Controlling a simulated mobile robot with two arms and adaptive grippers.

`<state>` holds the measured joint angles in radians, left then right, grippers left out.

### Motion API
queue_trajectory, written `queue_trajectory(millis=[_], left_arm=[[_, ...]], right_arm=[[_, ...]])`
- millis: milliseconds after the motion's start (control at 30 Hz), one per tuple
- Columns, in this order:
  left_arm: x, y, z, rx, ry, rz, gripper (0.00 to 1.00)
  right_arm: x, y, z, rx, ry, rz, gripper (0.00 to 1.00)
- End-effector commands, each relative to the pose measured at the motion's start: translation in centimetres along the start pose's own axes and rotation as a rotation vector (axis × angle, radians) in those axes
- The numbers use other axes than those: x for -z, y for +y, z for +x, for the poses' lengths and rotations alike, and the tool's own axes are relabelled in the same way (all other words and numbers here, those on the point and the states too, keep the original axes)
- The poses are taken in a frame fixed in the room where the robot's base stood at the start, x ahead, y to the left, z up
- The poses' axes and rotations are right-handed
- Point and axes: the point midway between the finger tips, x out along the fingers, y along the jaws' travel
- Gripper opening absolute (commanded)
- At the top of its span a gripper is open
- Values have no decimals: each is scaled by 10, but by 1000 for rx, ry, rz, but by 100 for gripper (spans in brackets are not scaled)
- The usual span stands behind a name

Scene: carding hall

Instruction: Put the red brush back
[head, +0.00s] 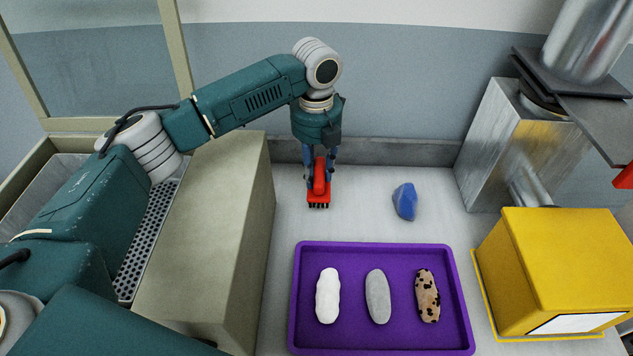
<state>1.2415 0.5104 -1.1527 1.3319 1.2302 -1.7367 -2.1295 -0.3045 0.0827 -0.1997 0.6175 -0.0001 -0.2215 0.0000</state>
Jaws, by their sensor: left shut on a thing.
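The red brush (318,190) has dark bristles pointing down. It is at the back of the light worktop (368,217), left of a blue lump. My left gripper (320,165) comes down on it from above and is shut on its upper part. The bristles are at or just above the worktop; I cannot tell whether they touch it. My right gripper is not in view.
A purple tray (382,247) in front holds a white, a grey and a spotted roll. A blue lump (405,201) lies behind it. A yellow box (548,265) and a metal machine block (497,150) stand right. A beige block (205,230) stands left.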

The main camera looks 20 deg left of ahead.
Motion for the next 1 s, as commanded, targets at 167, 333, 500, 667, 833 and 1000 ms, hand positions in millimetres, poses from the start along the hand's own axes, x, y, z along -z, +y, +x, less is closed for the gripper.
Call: queue_trajectory(millis=[167, 333, 500, 667, 833, 1000], left_arm=[[0, 0, 14, 0, 1, 0, 6], [0, 0, 40, 0, 2, 0, 6], [0, 0, 50, 1, -2, 1, 6], [0, 0, 50, 1, -2, 1, 6], [0, 0, 53, 1, 0, 0, 32], [0, 0, 53, 1, 0, 1, 49]], right_arm=[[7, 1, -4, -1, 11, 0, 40], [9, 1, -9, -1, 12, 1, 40], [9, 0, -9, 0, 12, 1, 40], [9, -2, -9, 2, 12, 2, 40], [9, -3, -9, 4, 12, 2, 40], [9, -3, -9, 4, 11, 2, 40]])
